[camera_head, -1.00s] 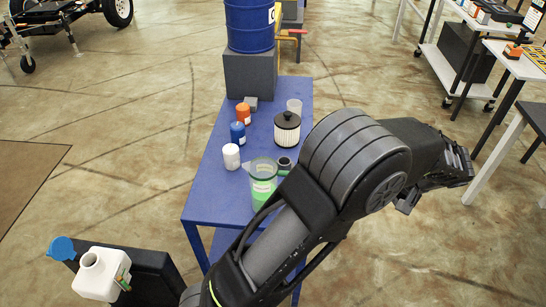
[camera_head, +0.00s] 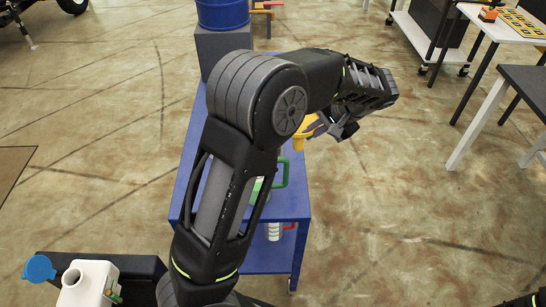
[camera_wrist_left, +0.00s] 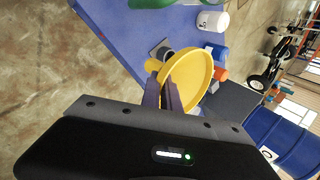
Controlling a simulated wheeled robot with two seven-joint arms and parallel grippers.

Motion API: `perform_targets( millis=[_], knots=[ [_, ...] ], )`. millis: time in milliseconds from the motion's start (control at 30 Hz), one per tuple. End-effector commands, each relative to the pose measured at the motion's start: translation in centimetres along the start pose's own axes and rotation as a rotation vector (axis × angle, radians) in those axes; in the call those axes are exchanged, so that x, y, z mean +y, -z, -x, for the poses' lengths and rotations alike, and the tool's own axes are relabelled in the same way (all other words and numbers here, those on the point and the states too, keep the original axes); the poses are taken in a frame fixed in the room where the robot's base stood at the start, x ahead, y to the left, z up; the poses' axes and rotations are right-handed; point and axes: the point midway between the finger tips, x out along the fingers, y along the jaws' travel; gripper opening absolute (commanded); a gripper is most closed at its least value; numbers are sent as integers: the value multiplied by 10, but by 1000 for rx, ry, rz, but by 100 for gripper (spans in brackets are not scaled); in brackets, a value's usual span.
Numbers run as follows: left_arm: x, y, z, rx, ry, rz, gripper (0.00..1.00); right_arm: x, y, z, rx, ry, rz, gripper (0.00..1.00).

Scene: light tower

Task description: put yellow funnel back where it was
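The yellow funnel (camera_head: 299,142) is partly hidden behind my left gripper in the head view, above or beside the right edge of the blue table (camera_head: 290,205). In the left wrist view, the funnel's wide round rim (camera_wrist_left: 207,80) faces the camera side and its narrow spout points left. My left gripper (camera_wrist_left: 172,97) has its dark fingers close together at the funnel's wall and appears shut on it; it also shows in the head view (camera_head: 322,130). My right gripper is not in view.
My left arm hides most of the tabletop. A green-handled jug (camera_head: 277,178) stands on it. In the left wrist view, a white bottle (camera_wrist_left: 213,21), a blue bottle (camera_wrist_left: 216,50) and a blue drum (camera_wrist_left: 287,145) show. A white jug (camera_head: 85,285) is at lower left.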

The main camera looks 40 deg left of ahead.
Motion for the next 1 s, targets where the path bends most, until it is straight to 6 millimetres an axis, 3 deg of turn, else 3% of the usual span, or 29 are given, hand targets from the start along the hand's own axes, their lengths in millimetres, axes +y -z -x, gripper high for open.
perform_targets(
  millis=[33,133,300,667,1000],
  knots=[
    [-18,-1,-19,7,1,-5,0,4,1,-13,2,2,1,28],
    [-53,-4,-33,25,19,-35,0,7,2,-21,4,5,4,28],
    [-81,-8,-39,39,40,-62,0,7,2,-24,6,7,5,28],
    [-80,-8,-42,37,42,-65,0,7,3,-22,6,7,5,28],
    [-50,-6,-86,35,42,-66,0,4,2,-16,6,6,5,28]
  ],
)
